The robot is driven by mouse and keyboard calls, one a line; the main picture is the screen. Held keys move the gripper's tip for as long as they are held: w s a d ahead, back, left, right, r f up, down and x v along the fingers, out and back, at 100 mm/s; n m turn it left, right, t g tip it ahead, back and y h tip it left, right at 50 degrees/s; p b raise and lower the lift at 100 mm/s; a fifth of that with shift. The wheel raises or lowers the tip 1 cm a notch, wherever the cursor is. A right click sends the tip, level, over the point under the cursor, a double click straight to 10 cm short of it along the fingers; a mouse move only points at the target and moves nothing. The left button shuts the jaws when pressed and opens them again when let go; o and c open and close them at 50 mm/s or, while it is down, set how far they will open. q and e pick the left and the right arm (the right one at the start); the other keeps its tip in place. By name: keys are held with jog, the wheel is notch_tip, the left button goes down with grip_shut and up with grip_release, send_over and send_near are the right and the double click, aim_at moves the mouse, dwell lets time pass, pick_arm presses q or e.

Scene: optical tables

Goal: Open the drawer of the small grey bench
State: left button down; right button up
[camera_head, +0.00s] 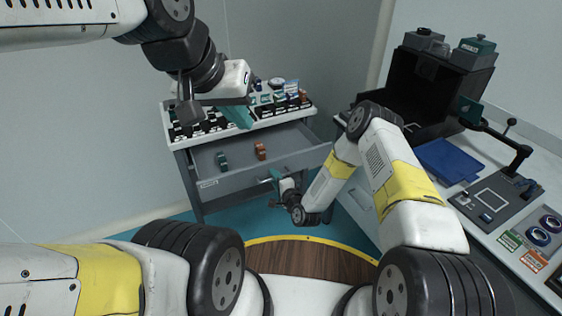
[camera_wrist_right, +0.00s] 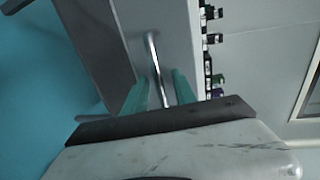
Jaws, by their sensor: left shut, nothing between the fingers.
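The small grey bench (camera_head: 178,140) stands at the back in the head view. Its drawer (camera_head: 235,182) is pulled out, with its inside showing. A green item (camera_head: 222,161) and an orange-brown item (camera_head: 260,151) lie in it. My right gripper (camera_head: 277,176) is low at the drawer's front. In the right wrist view its green fingers (camera_wrist_right: 163,92) stand apart on either side of the bar handle (camera_wrist_right: 152,55), with gaps visible beside the bar. My left gripper (camera_head: 240,117) is shut and empty, above the bench top's front edge.
The bench top carries racks of small dark, white and coloured items (camera_head: 280,103). On the right a white table holds a black box (camera_head: 420,95), a blue tray (camera_head: 450,160) and a grey fixture (camera_head: 490,200). Open floor lies in front of the bench.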

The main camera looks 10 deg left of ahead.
jog(key=v, duration=0.7)
jog(key=shift+s+d, duration=0.25)
jog(key=shift+s, duration=0.05)
dwell(0.3)
